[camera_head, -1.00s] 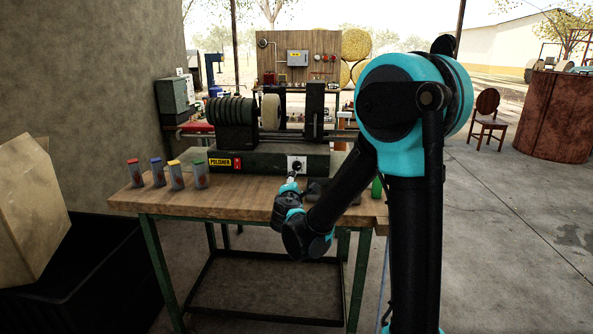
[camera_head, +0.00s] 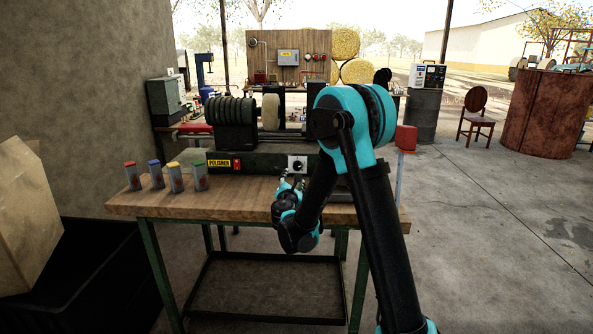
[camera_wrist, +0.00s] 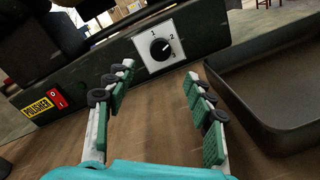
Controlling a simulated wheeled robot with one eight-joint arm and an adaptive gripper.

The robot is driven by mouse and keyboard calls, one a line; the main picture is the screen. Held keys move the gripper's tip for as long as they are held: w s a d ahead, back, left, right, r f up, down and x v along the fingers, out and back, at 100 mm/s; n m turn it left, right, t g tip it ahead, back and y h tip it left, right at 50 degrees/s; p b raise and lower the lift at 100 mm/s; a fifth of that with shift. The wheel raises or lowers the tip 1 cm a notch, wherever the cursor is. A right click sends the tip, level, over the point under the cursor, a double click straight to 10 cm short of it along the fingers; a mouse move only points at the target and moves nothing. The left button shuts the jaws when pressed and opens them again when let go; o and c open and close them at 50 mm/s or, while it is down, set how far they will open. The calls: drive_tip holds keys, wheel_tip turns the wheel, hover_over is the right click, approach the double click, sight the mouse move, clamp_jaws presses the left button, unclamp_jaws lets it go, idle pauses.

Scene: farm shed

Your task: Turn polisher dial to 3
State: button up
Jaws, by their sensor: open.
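The polisher (camera_head: 262,161) is a dark machine with a yellow label, standing along the back of the wooden bench. Its dial (camera_head: 298,164) is a black knob on a white plate on the front face. In the wrist view the dial (camera_wrist: 160,48) shows 1 and 2 around it; the knob's exact setting is too small to tell. My gripper (camera_head: 291,184) is in front of and just below the dial. In the wrist view my gripper (camera_wrist: 160,76) is open and empty, its padded fingers either side of the line to the dial, apart from it.
A red switch (camera_wrist: 56,99) sits beside the polisher label. A dark tray (camera_wrist: 275,128) lies right of my fingers. Several coloured-cap containers (camera_head: 175,178) stand on the bench's left. The wooden bench top (camera_head: 240,202) between is clear.

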sight(297, 167)
drive_tip(key=w, duration=0.6)
drive_tip(key=w+d, duration=0.1)
drive_tip(key=w, duration=0.3)
drive_tip(key=shift+c, duration=0.6)
drive_tip(key=c, duration=1)
drive_tip(key=shift+c, duration=0.2)
drive_tip(key=m, duration=0.3)
drive_tip(key=shift+m, duration=0.4)
drive_tip(key=m, duration=0.3)
drive_tip(key=shift+m, duration=0.3)
drive_tip(key=m, duration=0.6)
drive_tip(key=shift+r+g+y, duration=0.1)
drive_tip(key=shift+g+y, duration=0.2)
